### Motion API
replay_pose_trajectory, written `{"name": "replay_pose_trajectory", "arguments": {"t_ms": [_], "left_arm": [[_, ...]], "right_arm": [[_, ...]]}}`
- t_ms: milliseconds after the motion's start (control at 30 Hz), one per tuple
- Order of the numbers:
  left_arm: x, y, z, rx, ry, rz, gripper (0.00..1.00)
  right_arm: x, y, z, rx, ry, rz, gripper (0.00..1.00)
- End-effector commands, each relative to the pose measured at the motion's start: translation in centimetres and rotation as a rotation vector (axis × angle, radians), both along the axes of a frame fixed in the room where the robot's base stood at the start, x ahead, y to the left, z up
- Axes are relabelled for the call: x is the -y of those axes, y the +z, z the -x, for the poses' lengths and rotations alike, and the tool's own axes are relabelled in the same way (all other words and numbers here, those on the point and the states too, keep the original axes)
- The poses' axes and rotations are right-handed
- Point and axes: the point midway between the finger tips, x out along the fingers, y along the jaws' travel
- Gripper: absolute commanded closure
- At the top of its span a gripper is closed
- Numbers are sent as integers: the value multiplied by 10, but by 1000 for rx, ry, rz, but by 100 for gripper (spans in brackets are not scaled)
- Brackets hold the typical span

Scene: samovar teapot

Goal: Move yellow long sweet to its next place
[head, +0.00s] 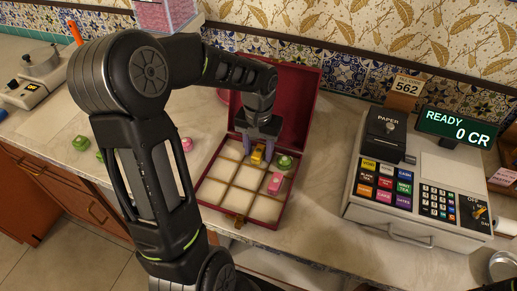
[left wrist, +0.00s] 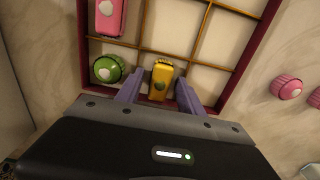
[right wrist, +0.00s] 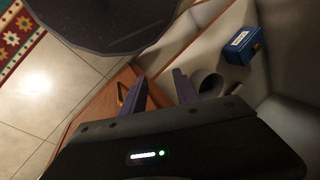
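The yellow long sweet (head: 257,154) lies in the back-row middle compartment of the open red box (head: 239,222). It also shows in the left wrist view (left wrist: 161,80). My left gripper (head: 262,140) is open over the box's back edge. In the left wrist view its two fingers (left wrist: 158,92) stand on either side of the yellow sweet, with gaps. A green round sweet (head: 285,162) sits in the back right compartment and a pink long sweet (head: 275,183) in the compartment in front of it. My right gripper (right wrist: 162,90) is open and empty, away from the box.
The box's red lid (head: 296,90) stands raised behind it. The cash register (head: 415,185) is to the right. Loose pink (head: 187,144) and green (head: 81,143) sweets lie on the counter at left. The other box compartments in view look empty. A blue box (right wrist: 242,46) shows in the right wrist view.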

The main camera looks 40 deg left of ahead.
Motion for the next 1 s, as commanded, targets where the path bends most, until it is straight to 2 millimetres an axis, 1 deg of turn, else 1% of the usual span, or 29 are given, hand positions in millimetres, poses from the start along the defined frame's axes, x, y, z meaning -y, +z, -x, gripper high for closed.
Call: {"name": "replay_pose_trajectory", "arguments": {"t_ms": [200,300,367,467,567,833,900,1000], "left_arm": [[0,1,0,0,0,0,55],[0,6,0,1,0,0,55],[0,8,-1,3,0,-2,55],[0,21,-1,4,0,-2,55],[0,39,-1,6,-1,-2,55],[0,95,-1,5,0,-2,55],[0,106,-1,4,-1,-1,55],[0,117,-1,2,-1,-1,55]], "right_arm": [[0,1,0,0,0,0,64],[0,5,0,0,0,0,64],[0,2,0,0,0,1,64],[0,1,0,0,0,0,64],[0,0,0,0,0,0,64],[0,-2,0,1,0,-1,64],[0,-2,0,1,1,-1,64],[0,-2,0,1,1,-1,64]]}}
